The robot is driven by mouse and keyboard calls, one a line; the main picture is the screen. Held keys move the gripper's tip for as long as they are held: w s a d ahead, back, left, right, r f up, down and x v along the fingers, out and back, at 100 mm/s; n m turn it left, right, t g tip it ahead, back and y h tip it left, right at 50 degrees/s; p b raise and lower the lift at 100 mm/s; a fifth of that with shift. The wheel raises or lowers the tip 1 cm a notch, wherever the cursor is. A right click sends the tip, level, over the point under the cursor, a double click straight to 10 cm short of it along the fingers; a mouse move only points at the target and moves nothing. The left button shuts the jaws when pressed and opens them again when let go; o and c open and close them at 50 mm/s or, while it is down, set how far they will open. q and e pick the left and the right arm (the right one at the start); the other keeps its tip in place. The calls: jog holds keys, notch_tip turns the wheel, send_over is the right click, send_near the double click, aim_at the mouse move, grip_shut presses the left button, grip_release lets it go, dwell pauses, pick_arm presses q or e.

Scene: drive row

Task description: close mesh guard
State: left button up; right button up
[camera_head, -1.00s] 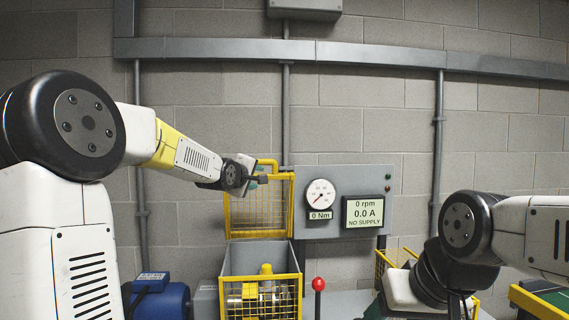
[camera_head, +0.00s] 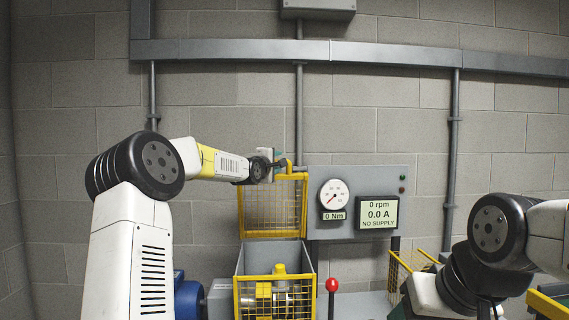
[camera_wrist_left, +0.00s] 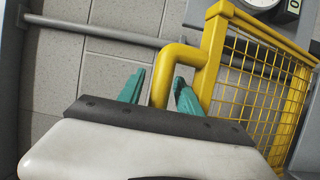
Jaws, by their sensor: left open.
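The mesh guard (camera_head: 272,208), a yellow frame with wire mesh, stands upright, raised at the back of a grey box (camera_head: 240,265) with a yellow mesh front. My left gripper (camera_head: 282,165) is at the guard's top edge. In the left wrist view its green fingers (camera_wrist_left: 158,80) are open, one on each side of the guard's bent yellow handle bar (camera_wrist_left: 178,55). The mesh panel (camera_wrist_left: 260,85) lies to the right there. I cannot tell whether a finger touches the bar. My right arm is at the lower right; its fingers do not show clearly.
A grey panel with a dial (camera_head: 334,195) and a "NO SUPPLY" display (camera_head: 378,212) is right of the guard. A blue motor (camera_head: 188,298) is left. Yellow fixtures (camera_head: 399,270) stand near my right arm.

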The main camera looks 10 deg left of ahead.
pick_arm(q)
grip_shut()
dwell(1.4)
